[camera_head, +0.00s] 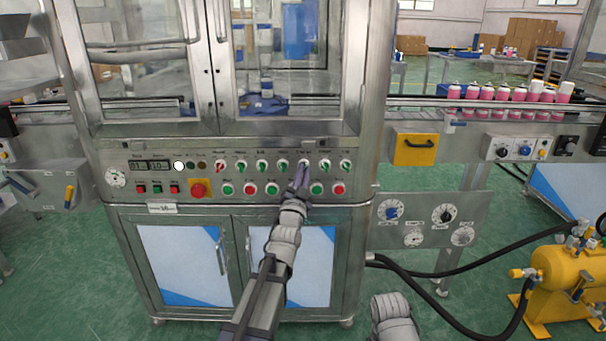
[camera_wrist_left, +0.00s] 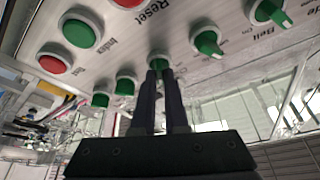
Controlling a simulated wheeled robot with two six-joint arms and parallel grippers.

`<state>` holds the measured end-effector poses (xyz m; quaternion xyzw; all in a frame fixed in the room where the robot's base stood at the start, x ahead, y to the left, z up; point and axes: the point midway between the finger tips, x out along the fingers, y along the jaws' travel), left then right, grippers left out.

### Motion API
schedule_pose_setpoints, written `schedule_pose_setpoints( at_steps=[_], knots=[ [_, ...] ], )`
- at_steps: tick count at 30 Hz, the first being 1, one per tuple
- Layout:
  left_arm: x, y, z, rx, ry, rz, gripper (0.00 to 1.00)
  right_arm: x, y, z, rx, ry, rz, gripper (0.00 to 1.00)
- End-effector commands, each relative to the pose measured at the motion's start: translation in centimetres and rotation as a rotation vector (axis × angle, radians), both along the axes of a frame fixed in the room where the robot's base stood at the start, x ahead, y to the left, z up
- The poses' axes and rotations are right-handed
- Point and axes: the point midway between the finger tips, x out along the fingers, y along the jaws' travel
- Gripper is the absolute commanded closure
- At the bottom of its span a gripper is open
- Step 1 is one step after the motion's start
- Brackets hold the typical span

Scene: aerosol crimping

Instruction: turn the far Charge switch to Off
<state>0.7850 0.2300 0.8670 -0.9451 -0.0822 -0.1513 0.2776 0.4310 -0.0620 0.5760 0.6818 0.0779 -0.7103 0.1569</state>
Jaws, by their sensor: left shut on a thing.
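The Charge switch (camera_head: 304,164) is a green knob on a light round base in the upper row of the steel control panel (camera_head: 205,202). My left gripper (camera_head: 301,172) reaches up to it from below and partly covers it. In the left wrist view, the two dark fingers of my left gripper (camera_wrist_left: 159,75) are closed on the green Charge knob (camera_wrist_left: 158,61). The fingertips hide most of it, so I cannot tell which way its pointer is turned. My right gripper is not in view.
Similar green switches stand close on both sides, one of them at left (camera_head: 283,166). Below runs a row of green and red push buttons (camera_head: 338,189). A red emergency knob (camera_head: 198,188) sits further left. The glass-doored cabinet (camera_head: 290,60) rises above the panel.

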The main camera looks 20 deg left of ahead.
Motion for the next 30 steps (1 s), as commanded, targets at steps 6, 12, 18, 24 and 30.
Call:
schedule_pose_setpoints(
  at_steps=[6,12,18,24,30],
  knots=[
    [0.00,-0.01,0.00,0.000,0.000,0.000,1.00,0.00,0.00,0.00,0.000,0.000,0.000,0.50],
    [0.00,-0.02,-0.01,0.000,0.000,0.000,1.00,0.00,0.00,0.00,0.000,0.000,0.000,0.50],
    [0.01,-0.06,-0.06,-0.023,-0.005,0.000,1.00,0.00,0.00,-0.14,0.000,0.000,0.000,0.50],
    [0.06,-0.12,-0.11,-0.120,-0.034,-0.001,1.00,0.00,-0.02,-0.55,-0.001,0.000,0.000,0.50],
    [0.12,-0.24,-0.12,-0.287,-0.080,-0.001,1.00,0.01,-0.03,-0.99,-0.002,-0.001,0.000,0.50]
  ],
)
